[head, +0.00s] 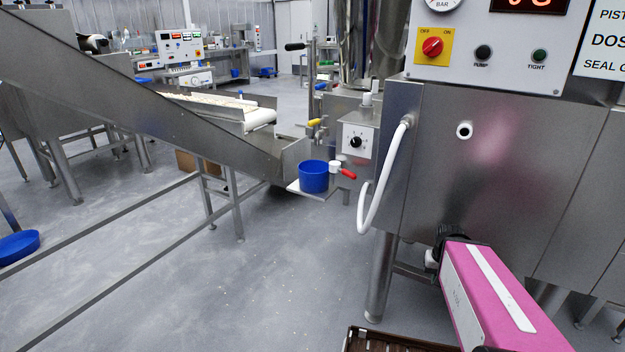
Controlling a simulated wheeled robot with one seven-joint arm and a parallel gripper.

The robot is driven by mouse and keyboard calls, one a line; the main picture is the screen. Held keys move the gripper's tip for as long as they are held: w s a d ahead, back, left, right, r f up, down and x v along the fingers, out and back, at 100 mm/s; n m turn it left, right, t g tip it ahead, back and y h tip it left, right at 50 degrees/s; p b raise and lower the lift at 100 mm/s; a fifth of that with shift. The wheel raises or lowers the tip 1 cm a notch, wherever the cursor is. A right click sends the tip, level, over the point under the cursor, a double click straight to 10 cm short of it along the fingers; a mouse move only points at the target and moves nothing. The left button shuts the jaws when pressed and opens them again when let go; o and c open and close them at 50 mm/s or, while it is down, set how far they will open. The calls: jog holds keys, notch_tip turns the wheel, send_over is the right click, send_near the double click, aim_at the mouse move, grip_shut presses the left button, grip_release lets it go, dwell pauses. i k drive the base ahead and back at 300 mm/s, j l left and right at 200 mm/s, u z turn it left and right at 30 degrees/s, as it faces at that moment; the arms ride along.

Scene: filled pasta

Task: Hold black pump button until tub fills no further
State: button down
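The black pump button (483,52) sits on the light control panel (500,80) at the upper right, with the label PUMP below it. Nothing touches it. A blue tub (314,178) stands upright on a small metal shelf (298,188) near the middle, beside a white fitting with a red handle (348,174). The tub's contents are too small to make out. A black end part, apparently my gripper (450,238), shows beyond my pink arm link, low in front of the steel cabinet and well below the button. Its fingers cannot be made out.
A red rotary switch (432,46) on a yellow plate and a green-black TIGHT button (539,56) flank the pump button. A white hose (376,185) bows out from the steel cabinet (500,170). An inclined metal chute (150,105) crosses the left. Open floor lies at lower left.

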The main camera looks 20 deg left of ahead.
aim_at(483, 52)
jog(key=u, duration=0.45)
jog(key=l+u, duration=0.4)
jog(key=k+l+u, duration=0.15)
jog(key=u, duration=0.3)
jog(key=k+l+u, duration=0.15)
jog(key=l+u, duration=0.25)
jog(key=k+l+u, duration=0.15)
jog(key=u, duration=0.3)
jog(key=k+l+u, duration=0.1)
jog(key=k+l, duration=0.2)
jog(key=k, duration=0.15)
jog(key=k+l+u, duration=0.1)
jog(key=k+l, duration=0.2)
jog(key=k+l+u, duration=0.1)
jog(key=k+l, duration=0.15)
jog(key=k, duration=0.3)
